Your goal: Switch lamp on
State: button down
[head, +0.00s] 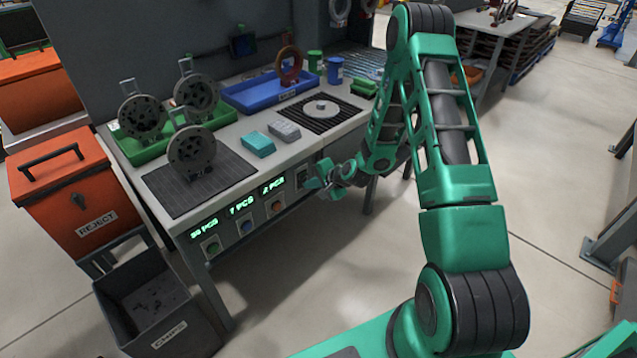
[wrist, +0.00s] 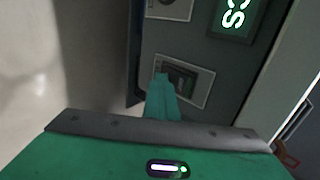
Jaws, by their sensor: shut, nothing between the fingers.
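A switch plate with a pale frame and a dark switch (wrist: 186,88) shows in the wrist view, just beyond my fingertips. In the head view a small plate (head: 304,178) is on the table's front panel, right of the lit counters, partly hidden by my gripper. My gripper (head: 318,183) is in front of this panel. In the wrist view its teal fingers (wrist: 162,80) are shut and empty, and overlap the plate's left part. I cannot tell whether they touch it. I cannot pick out a lamp for certain.
The workbench (head: 225,135) holds disc parts, a green tray, a blue tray (head: 262,95) and teal and grey blocks. Green lit counters (head: 237,206) with buttons line its front. An orange reject bin (head: 62,195) and a grey chips bin (head: 150,300) stand left. Floor in front is clear.

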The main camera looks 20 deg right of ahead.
jog(key=shift+w+a+r, duration=0.1)
jog(key=shift+w+a, duration=0.15)
jog(key=shift+a, duration=0.2)
jog(key=shift+w+r, duration=0.15)
jog(key=shift+r, duration=0.65)
jog(key=s+d+r, duration=0.2)
jog(key=s+d, duration=0.1)
jog(key=s, duration=0.3)
jog(key=s+d+r, duration=0.1)
jog(key=s+d, duration=0.1)
jog(key=s, duration=0.5)
jog(key=s+d+r+n+g+h, duration=0.2)
jog(key=s+d+r+n+g, duration=0.15)
jog(key=s+r, duration=0.45)
jog(key=s+d+r+n+g+h, duration=0.1)
jog(key=s+d+r+n+g, duration=0.2)
jog(key=s+r, duration=0.5)
jog(key=s+r+g, duration=0.1)
jog(key=s+r, duration=0.4)
jog(key=s, duration=0.4)
jog(key=s+r+g, duration=0.1)
jog(key=s+r, duration=0.4)
jog(key=s, duration=0.5)
jog(key=shift+s+a+r+n, duration=0.2)
jog(key=shift+s+r+n, duration=0.1)
jog(key=shift+r+n, duration=0.05)
